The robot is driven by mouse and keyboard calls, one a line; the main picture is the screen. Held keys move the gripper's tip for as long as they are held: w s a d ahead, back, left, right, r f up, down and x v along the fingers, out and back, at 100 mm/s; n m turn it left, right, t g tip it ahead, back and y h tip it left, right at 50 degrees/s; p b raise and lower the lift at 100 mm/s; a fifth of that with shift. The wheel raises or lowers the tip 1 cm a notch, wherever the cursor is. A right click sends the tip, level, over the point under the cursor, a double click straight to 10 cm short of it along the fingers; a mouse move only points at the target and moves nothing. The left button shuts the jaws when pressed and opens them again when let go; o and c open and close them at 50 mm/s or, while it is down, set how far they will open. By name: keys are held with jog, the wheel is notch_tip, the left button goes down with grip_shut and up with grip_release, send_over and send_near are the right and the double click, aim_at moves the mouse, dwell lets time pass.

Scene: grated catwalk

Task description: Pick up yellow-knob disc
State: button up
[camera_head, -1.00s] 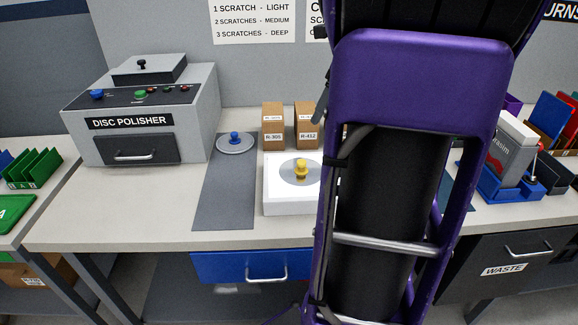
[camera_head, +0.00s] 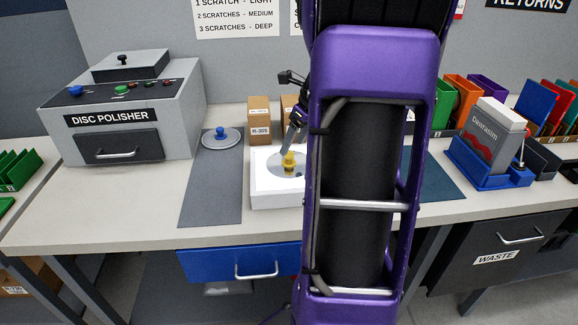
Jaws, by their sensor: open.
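The yellow-knob disc (camera_head: 275,168) is a pale grey disc with a yellow knob (camera_head: 288,162) at its centre. It lies on top of a white block (camera_head: 278,194) on the bench, and its right part is hidden behind my purple arm. My gripper (camera_head: 293,150) shows partly at the left edge of the arm, pointing down at the yellow knob. It is open, and its fingers look to be at or just above the knob. I cannot tell whether they touch it.
A blue-knob disc (camera_head: 221,139) lies on a grey mat (camera_head: 212,190) to the left. The disc polisher (camera_head: 125,115) stands further left. Small cardboard boxes (camera_head: 259,120) stand behind the white block. A blue tray (camera_head: 485,172) with a grey box stands at the right.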

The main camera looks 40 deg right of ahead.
aim_at(289, 153)
jog(key=x, duration=0.3)
jog(key=shift+f+b, duration=0.3)
jog(key=shift+r, duration=0.1)
grip_shut()
